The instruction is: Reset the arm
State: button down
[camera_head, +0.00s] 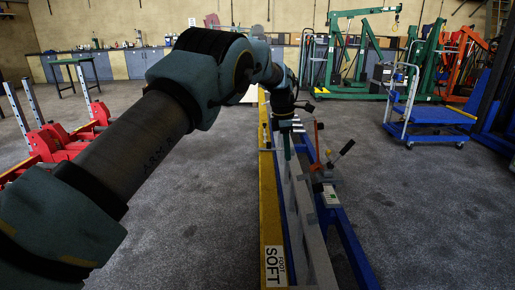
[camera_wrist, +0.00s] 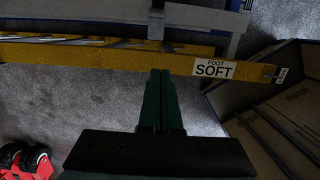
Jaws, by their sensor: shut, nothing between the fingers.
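My arm reaches forward from the left of the head view, bent at the elbow, with its wrist pointing down. My gripper (camera_head: 287,155) hangs over a long low assembly of a yellow rail (camera_head: 267,210), grey bars and a blue frame (camera_head: 345,235). In the wrist view my gripper (camera_wrist: 160,75) has its green fingers together with nothing between them. Their tips appear just beside the yellow rail (camera_wrist: 110,53), which is labelled "FOOT SOFT". I cannot tell whether they touch it.
Levers (camera_head: 335,155) stick up from the blue frame. Red equipment (camera_head: 60,140) stands left, a blue trolley (camera_head: 430,115) right, and green hoists (camera_head: 350,60) behind. A brown box-like object (camera_wrist: 280,110) shows in the wrist view. Open floor lies right of the frame.

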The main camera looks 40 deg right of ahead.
jog(key=w+a+r+m+p, duration=0.1)
jog(key=w+a+r, duration=0.1)
jog(key=w+a, duration=0.6)
jog(key=w+a+r+m+t, duration=0.1)
jog(key=w+a+r+m, duration=0.15)
jog(key=a, duration=0.95)
jog(key=w+a+r+p, duration=0.1)
jog(key=w+a+r, duration=0.1)
jog(key=w+a, duration=0.6)
jog(key=s+a+m+t, duration=0.1)
jog(key=s+a+m, duration=0.1)
jog(key=a, duration=0.8)
jog(key=s+a+m, duration=0.1)
jog(key=s+a, duration=0.2)
jog(key=a, duration=0.7)
jog(key=s+a+m+y+p, duration=0.1)
jog(key=s+a+m, duration=0.4)
jog(key=s+a, duration=0.8)
jog(key=shift+a+f+t, duration=0.15)
jog(key=shift+a+t, duration=0.15)
jog(key=shift+a, duration=0.9)
jog(key=shift+d, duration=0.1)
